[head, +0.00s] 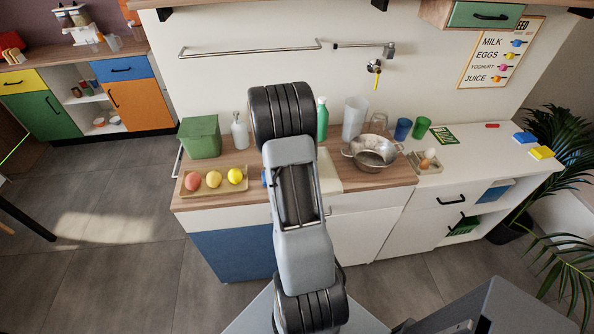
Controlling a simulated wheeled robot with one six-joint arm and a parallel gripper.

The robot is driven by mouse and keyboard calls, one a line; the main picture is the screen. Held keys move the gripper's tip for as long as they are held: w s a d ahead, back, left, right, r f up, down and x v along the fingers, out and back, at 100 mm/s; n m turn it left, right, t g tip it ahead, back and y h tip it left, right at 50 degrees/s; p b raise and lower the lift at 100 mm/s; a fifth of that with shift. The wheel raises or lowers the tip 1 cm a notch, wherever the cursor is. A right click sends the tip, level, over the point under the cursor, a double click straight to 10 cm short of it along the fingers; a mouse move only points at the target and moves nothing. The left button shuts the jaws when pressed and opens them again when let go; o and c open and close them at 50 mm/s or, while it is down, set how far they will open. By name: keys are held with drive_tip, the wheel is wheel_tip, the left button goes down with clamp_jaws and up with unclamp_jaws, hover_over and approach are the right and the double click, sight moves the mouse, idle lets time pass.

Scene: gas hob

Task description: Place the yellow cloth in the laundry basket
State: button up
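A small flat yellow item (541,152) lies near the right end of the white counter, beside a similar blue one (525,137). It may be the folded yellow cloth, but it is too small to be sure. No laundry basket can be made out with certainty. My arm rises through the middle of the head view and hides part of the counter. My gripper does not show, so I cannot see whether it holds anything.
A lidded green box (200,137), a fruit tray (186,191), a soap bottle (240,131), a metal colander (372,152) and an egg tray (416,166) stand on the counter. A plant (562,140) stands at the right. Grey floor (120,260) is open at the left.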

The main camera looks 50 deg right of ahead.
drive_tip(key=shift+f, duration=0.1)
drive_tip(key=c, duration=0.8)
